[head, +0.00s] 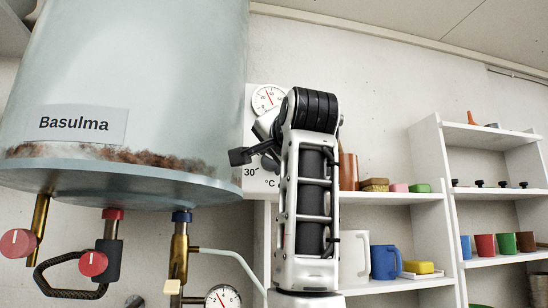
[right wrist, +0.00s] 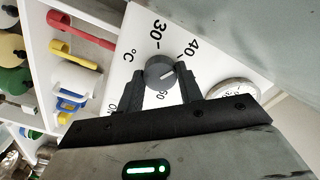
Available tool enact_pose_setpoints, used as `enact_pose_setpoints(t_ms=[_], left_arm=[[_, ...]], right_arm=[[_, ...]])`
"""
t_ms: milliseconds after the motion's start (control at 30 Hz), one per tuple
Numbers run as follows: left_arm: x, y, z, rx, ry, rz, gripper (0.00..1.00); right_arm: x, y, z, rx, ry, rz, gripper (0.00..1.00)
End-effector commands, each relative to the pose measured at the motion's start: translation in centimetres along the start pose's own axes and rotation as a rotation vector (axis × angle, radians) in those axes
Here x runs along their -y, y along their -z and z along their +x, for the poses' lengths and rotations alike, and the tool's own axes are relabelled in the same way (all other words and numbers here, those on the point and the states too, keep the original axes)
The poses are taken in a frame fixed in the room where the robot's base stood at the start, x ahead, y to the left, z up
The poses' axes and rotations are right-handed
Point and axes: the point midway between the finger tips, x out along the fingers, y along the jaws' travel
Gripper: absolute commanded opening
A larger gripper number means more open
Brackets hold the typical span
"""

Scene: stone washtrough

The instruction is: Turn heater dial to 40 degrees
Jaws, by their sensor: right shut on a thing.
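The heater dial (right wrist: 158,72) is a round grey knob on a white panel (right wrist: 130,35), seen in the right wrist view. Its pale pointer line points right and slightly up, a little below the "40" mark. "30" stands above the knob and "°C" to its left; another number under it is partly hidden. My right gripper (right wrist: 159,78) is shut on the knob, one black finger on each side. In the head view, my right gripper (head: 255,158) is at the panel (head: 250,182), beside the heater tank (head: 180,70), and hides the knob. My left gripper is not in view.
A round gauge (head: 268,98) sits above the dial. Below the tank hang pipes with red-knobbed valves (head: 93,263) and a lower gauge (head: 222,297). White shelves (head: 385,200) with mugs, including a blue mug (head: 384,262), stand to the right, close behind my right arm.

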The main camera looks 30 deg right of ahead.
Motion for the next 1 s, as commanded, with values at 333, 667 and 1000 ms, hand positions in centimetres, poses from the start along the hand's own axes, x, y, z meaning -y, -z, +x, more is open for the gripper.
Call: enact_pose_setpoints(t_ms=[333, 667, 1000], left_arm=[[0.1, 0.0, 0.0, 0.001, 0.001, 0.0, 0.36], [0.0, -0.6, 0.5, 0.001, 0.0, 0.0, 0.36], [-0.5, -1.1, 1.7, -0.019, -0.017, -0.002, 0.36]], right_arm=[[0.1, 0.1, 0.0, -0.003, 0.002, -0.001, 0.58], [0.0, 0.0, -1.4, -0.004, 0.005, -0.001, 0.58], [-0.2, -0.2, -9.3, -0.005, 0.008, -0.001, 0.58]])
